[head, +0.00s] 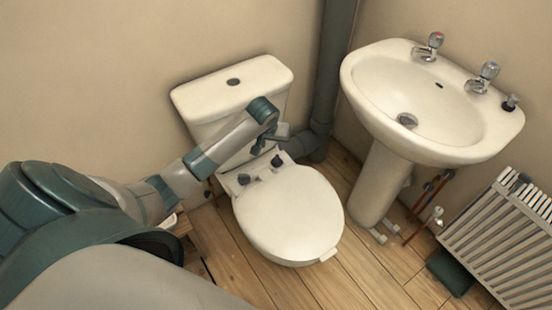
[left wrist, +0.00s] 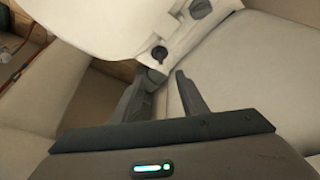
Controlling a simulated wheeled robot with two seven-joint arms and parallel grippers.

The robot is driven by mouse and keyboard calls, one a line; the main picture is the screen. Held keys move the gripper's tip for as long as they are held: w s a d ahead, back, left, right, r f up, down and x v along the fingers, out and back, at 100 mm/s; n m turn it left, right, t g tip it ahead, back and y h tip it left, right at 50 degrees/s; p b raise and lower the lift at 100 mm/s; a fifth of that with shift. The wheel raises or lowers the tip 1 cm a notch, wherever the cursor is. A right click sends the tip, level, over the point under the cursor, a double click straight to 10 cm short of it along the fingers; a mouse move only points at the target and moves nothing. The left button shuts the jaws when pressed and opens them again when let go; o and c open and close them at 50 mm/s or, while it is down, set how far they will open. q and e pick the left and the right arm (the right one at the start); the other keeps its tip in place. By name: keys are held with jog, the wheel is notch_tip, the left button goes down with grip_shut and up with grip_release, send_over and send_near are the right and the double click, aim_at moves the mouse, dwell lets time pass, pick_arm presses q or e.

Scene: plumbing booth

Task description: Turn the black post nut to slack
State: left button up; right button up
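Two black post nuts stand at the hinge of the white toilet seat (head: 290,215): one to the right (head: 276,160) and one to the left (head: 243,179) in the head view. In the left wrist view, one black nut (left wrist: 160,53) lies just beyond my fingertips and another (left wrist: 200,9) is at the top edge. My left gripper (head: 270,146) is above the back of the seat, in front of the cistern. I cannot tell whether a fingertip touches the nearer nut. My right gripper is out of view.
The cistern (head: 235,90) stands close behind my left gripper. A dark soil pipe (head: 330,80) runs down the corner. A basin (head: 430,100) on a pedestal and a radiator (head: 505,240) are at the right. Wooden floor (head: 350,270) is clear in front.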

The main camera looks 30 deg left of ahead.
aim_at(276, 159)
pick_arm(q)
jog(key=shift+f, duration=0.15)
